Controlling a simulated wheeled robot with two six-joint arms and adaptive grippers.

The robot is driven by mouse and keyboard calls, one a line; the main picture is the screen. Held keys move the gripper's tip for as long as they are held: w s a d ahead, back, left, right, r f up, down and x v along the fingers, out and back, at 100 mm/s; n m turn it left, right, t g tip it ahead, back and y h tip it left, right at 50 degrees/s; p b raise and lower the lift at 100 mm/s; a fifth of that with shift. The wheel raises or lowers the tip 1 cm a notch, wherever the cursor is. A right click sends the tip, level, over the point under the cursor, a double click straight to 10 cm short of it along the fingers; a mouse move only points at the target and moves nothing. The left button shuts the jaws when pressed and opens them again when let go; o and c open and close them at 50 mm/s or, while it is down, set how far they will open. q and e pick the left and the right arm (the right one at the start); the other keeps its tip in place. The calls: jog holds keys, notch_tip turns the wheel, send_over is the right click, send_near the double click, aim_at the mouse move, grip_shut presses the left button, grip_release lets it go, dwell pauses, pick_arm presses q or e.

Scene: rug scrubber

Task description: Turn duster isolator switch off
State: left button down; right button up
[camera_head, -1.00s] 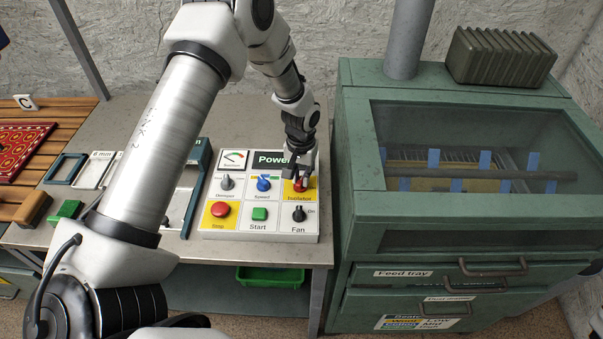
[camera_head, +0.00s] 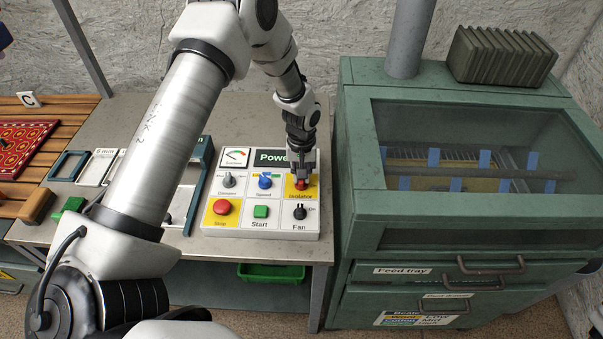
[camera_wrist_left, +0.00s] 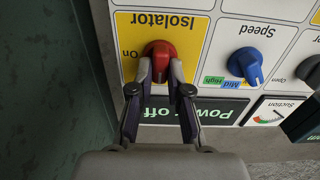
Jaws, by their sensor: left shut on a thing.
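The isolator switch (camera_head: 300,184) is a red knob on a yellow square at the upper right of the white control panel (camera_head: 240,232). In the left wrist view the red knob (camera_wrist_left: 158,55) shows upside down, with "Isolator" and "On" printed beside it. My left gripper (camera_head: 301,178) is at the knob, its two fingers (camera_wrist_left: 160,78) shut on its sides. The display (camera_wrist_left: 205,112) reads "Power off" in the left wrist view; the arm covers part of it in the head view. My right gripper is not in view.
Beside the isolator is a blue Speed knob (camera_head: 265,182). Below are a red Stop button (camera_head: 221,207), a green Start button (camera_head: 260,212) and a black Fan knob (camera_head: 299,212). The green duster cabinet (camera_head: 440,210) stands close on the right.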

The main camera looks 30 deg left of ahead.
pick_arm(q)
jog(key=c, duration=1.1)
grip_release()
jog(key=shift+s+f, duration=0.15)
jog(key=shift+r, duration=0.3)
notch_tip(320, 180, up, 12)
jog(key=shift+f, duration=0.25)
